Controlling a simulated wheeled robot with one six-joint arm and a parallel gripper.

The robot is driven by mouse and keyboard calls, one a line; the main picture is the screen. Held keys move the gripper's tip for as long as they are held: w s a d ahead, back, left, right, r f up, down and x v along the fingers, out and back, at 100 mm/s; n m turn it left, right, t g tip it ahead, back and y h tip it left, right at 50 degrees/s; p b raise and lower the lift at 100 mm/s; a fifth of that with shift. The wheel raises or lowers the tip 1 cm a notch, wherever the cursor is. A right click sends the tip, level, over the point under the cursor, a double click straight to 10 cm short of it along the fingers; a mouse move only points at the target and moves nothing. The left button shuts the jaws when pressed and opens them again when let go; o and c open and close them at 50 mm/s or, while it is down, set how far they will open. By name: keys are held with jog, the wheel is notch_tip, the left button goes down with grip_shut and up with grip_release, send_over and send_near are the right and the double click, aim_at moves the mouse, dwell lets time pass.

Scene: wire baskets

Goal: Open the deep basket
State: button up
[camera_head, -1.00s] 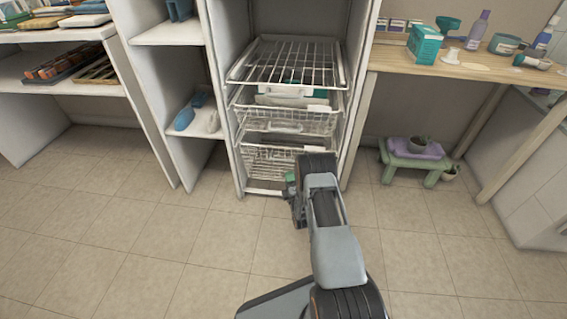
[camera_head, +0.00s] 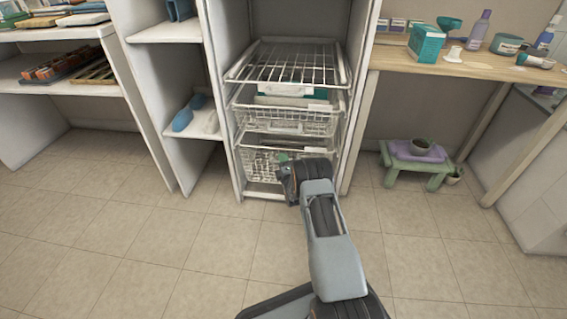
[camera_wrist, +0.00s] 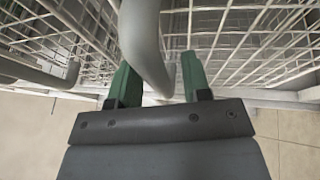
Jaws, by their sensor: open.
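The deep basket (camera_head: 253,165) is the lowest white wire basket in the tall cabinet. It appears to be pushed in. My gripper (camera_head: 285,166) is at the front of this basket, and my wrist hides the right part of its face. In the wrist view my gripper (camera_wrist: 159,82) is open, with its two green fingers spread. A thick grey curved handle bar (camera_wrist: 148,45) passes down between the fingers, close to the left one. Whether it touches a finger I cannot tell. The wire mesh (camera_wrist: 235,35) lies behind it.
A middle wire basket (camera_head: 285,120) and a top wire rack (camera_head: 290,65) sit above. A white shelf unit (camera_head: 175,100) stands left. A green stool (camera_head: 415,165) stands on the floor at the right, under a wooden table (camera_head: 465,75). The tiled floor in front is clear.

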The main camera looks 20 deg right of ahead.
grip_shut()
dwell(0.4)
